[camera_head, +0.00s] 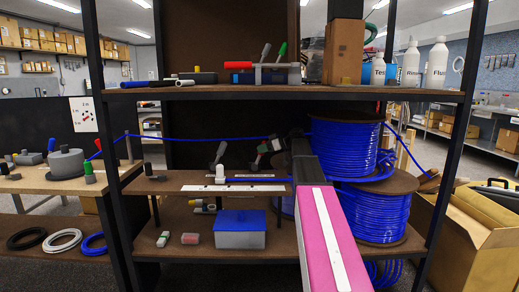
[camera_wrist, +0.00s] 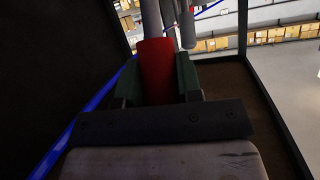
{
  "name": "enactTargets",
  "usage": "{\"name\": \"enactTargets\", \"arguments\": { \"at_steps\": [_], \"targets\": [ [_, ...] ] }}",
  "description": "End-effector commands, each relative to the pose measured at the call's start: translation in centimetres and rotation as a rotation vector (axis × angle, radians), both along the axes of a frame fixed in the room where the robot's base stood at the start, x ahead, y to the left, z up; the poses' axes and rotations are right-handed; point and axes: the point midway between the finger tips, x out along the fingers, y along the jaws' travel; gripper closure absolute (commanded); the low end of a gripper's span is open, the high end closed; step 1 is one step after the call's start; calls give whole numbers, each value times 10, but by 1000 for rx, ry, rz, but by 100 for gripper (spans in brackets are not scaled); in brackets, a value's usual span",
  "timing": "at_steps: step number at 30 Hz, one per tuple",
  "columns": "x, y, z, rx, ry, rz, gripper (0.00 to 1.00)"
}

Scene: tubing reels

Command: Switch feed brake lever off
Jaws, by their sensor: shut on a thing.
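My gripper (camera_wrist: 160,75) has dark green fingers on both sides of a red lever handle (camera_wrist: 155,65) in the wrist view. The fingers are closed on the handle, with no gap visible. Grey rods (camera_wrist: 178,20) stand just beyond it. In the head view my gripper (camera_head: 268,146) is at the end of my pink and white arm, above the middle shelf, with a little of the red handle (camera_head: 276,144) showing. The lever's base and pivot are hidden, so I cannot tell its setting.
A dark lever (camera_head: 218,153) stands left of my gripper on a small raised board (camera_head: 165,186). Blue tubing (camera_head: 195,138) runs behind to large blue reels (camera_head: 345,145) close at the right. A blue-lidded box (camera_head: 240,230) sits below; the upper shelf (camera_head: 200,94) is overhead.

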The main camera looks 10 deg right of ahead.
Motion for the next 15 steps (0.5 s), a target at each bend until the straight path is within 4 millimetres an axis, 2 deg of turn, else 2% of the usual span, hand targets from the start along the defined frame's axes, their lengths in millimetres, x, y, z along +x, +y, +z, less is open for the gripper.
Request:
{"name": "enactTargets", "arguments": {
  "at_steps": [15],
  "targets": [
    [-1, -5, -2, 52, -10, 1, 100]
  ]
}}
